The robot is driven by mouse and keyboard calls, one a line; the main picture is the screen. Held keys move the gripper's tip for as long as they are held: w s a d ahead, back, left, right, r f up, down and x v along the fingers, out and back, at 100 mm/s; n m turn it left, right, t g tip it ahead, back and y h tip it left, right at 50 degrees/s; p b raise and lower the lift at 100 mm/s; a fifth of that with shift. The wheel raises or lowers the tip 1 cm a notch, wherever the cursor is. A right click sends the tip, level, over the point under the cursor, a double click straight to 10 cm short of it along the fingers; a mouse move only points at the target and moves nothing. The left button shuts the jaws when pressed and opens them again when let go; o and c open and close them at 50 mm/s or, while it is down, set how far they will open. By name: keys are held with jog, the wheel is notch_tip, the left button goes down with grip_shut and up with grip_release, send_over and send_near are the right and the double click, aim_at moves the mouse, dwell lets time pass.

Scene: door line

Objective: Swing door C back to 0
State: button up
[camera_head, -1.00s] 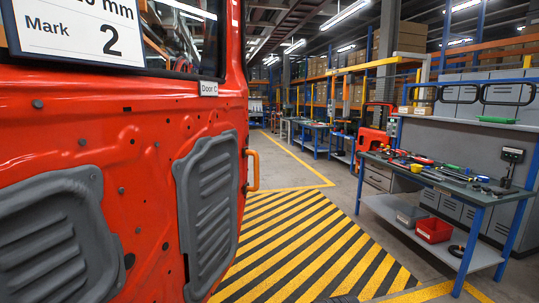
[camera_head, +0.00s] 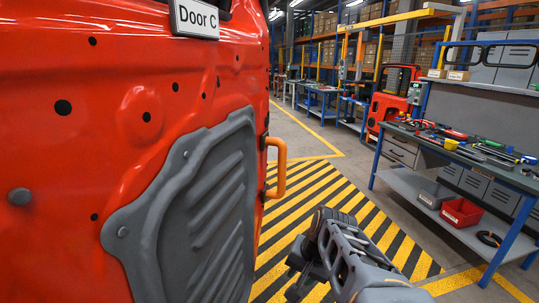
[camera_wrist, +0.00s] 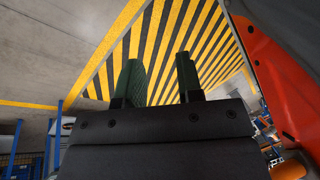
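Door C is the large red door (camera_head: 130,100) filling the left of the head view, close to me, with its "Door C" label (camera_head: 196,19) at the top. A grey ribbed panel (camera_head: 200,215) covers its lower part. An orange handle (camera_head: 278,166) stands out from its right edge. My arm shows at the bottom, right of the door and below the handle, apart from both. In the wrist view my gripper (camera_wrist: 160,68) has its two dark green fingers apart, with only striped floor between them.
A workbench (camera_head: 425,185) with tools stands at the right, with a red bin (camera_head: 461,212) on its lower shelf. Yellow-black striped floor (camera_head: 335,190) lies between door and bench and is clear. Shelving and more benches stand further back.

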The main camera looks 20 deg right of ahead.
jog(key=w+d+r+m+t+y, duration=0.2)
jog(key=d+r+m+t+y, duration=0.15)
jog(key=r+m, duration=0.35)
jog(key=w+d+r+m+t+y, duration=0.1)
jog(key=d+r+m+t+y, duration=0.2)
jog(key=r+m, duration=0.45)
jog(key=w+d+r+m+t+y, duration=0.25)
jog(key=r+m+t, duration=0.25)
jog(key=r, duration=0.4)
jog(key=a+p+x, duration=0.1)
jog(key=x, duration=1.2)
jog(key=shift+s, duration=0.4)
jog(key=shift+f+g, duration=0.1)
jog(key=shift+g, duration=0.15)
jog(key=shift+c, duration=0.5)
grip_shut()
